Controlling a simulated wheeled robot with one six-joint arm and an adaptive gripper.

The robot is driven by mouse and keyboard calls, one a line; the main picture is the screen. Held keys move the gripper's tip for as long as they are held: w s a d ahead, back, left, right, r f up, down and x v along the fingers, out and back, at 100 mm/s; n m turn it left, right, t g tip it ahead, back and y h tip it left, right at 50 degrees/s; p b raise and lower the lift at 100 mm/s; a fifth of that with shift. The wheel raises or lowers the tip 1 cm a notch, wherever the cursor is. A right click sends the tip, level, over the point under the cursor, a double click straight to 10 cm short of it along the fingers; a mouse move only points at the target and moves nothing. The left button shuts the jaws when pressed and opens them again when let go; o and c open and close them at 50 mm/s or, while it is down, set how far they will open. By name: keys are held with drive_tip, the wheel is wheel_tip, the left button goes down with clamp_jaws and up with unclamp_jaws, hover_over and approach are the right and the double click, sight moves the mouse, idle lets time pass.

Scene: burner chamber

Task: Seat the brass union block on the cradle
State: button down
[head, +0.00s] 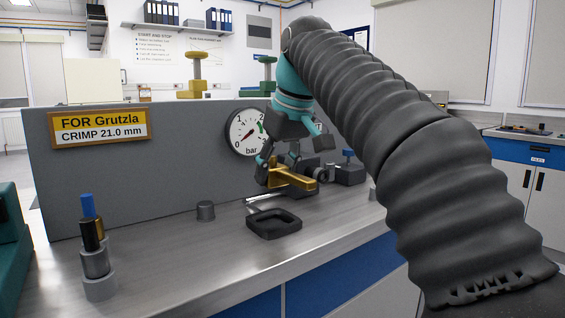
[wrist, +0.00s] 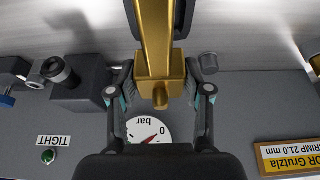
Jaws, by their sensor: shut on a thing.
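The brass union block (head: 298,180) is a gold-coloured bar with a thicker end and a short round stub, seen from above in the wrist view (wrist: 157,35). My gripper (head: 279,167) is shut on its thicker end, with one finger on each side in the wrist view (wrist: 158,92). The block is held above the bench, its long end pointing toward the front. A low black square piece with a recessed middle, which looks like the cradle (head: 274,234), sits on the bench below and in front of the block. The block partly covers it in the wrist view (wrist: 183,14).
A grey panel (head: 130,190) with a pressure gauge (head: 246,132) stands close behind. A small grey cylinder (head: 206,210) is left of the black piece. A dark valve block (head: 348,173) is to the right.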

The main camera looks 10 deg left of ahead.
drive_tip(key=shift+s, duration=0.1)
idle(0.3)
drive_tip(key=shift+s, duration=0.1)
drive_tip(key=shift+d+f, duration=0.1)
drive_tip(key=shift+f, duration=0.1)
drive_tip(key=shift+f+b, duration=2.2)
drive_tip(key=shift+f, duration=0.45)
drive_tip(key=shift+p, duration=0.5)
drive_tip(key=shift+f+b, duration=0.8)
drive_tip(key=shift+f, duration=0.25)
drive_tip(key=shift+r+p, duration=0.35)
drive_tip(key=shift+p, duration=0.1)
drive_tip(key=shift+r+p, duration=0.35)
drive_tip(key=shift+p, duration=0.05)
